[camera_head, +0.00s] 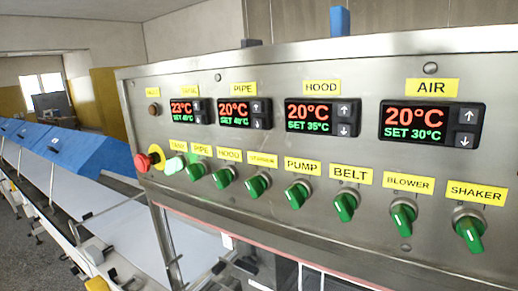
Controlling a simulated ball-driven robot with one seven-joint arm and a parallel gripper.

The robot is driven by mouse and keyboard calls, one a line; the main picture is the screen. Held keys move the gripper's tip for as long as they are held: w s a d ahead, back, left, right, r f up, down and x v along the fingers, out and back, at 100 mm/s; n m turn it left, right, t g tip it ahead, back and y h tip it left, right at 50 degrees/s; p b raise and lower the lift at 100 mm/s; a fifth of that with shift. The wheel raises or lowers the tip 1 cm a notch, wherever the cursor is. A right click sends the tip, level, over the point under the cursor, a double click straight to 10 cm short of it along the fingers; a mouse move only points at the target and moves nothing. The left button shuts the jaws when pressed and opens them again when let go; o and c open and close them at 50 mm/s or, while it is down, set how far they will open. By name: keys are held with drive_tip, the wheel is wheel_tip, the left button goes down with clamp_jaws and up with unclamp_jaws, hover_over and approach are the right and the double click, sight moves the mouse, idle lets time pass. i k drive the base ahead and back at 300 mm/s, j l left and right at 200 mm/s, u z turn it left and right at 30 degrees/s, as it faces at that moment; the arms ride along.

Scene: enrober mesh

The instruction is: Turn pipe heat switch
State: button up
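The pipe heat switch (196,171) is a small green knob in the lower row of a steel control panel, left of centre, under a yellow PIPE label (202,149). Its exact angle is too small to tell. The pipe display (240,113) above reads 20°C in red and SET 40°C in green, though the set digits are small. The tank switch (174,165) just to its left looks pale, bright green. My gripper is not in view, so no contact with the switch shows.
Right of it are the hood switch (223,177) and several more green knobs. A red emergency button (145,162) on a yellow ring sits at the panel's left edge. A conveyor with blue covers (85,150) runs along the left.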

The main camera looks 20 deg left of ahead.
sight(195, 172)
drive_tip(key=i+j+u, duration=0.2)
drive_tip(key=j, duration=0.2)
drive_tip(key=i+j+u, duration=0.2)
drive_tip(key=j, duration=0.15)
drive_tip(key=i+j+u, duration=0.25)
drive_tip(key=k+j, duration=0.1)
drive_tip(key=j, duration=0.05)
